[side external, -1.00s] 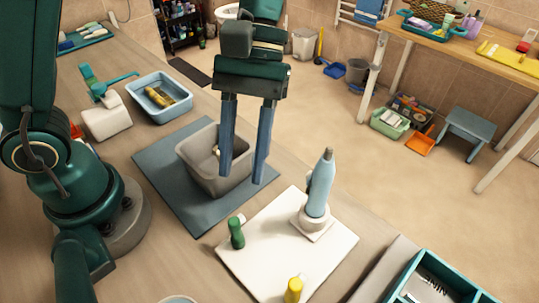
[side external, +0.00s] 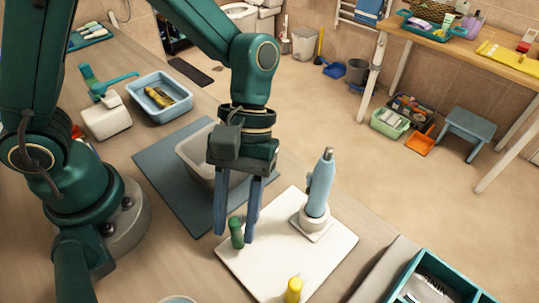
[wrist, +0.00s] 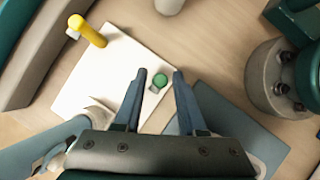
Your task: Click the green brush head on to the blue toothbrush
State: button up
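The green brush head (side external: 236,232) stands upright on the left edge of the white board. In the wrist view the green brush head (wrist: 160,80) shows from above, between and just beyond my fingertips. My gripper (side external: 234,234) is open and points down at it; no contact can be made out. In the wrist view my gripper (wrist: 160,76) has its two blue fingers apart with nothing between them but the view of the head. The blue toothbrush (side external: 319,187) stands upright in a white base on the board, right of my gripper; the toothbrush (wrist: 45,142) is partly cut off in the wrist view.
A yellow brush head (side external: 293,290) stands near the front of the white board (side external: 265,268). A grey bin (side external: 192,160) on a blue mat (side external: 160,175) is behind my gripper. A teal tray (side external: 432,275) is at front right. The board's middle is clear.

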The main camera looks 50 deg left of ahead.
grip_shut()
jog(key=shift+r, duration=0.1)
jog(key=shift+r, duration=2.4)
jog(key=shift+c, duration=2.2)
grip_release()
grip_shut()
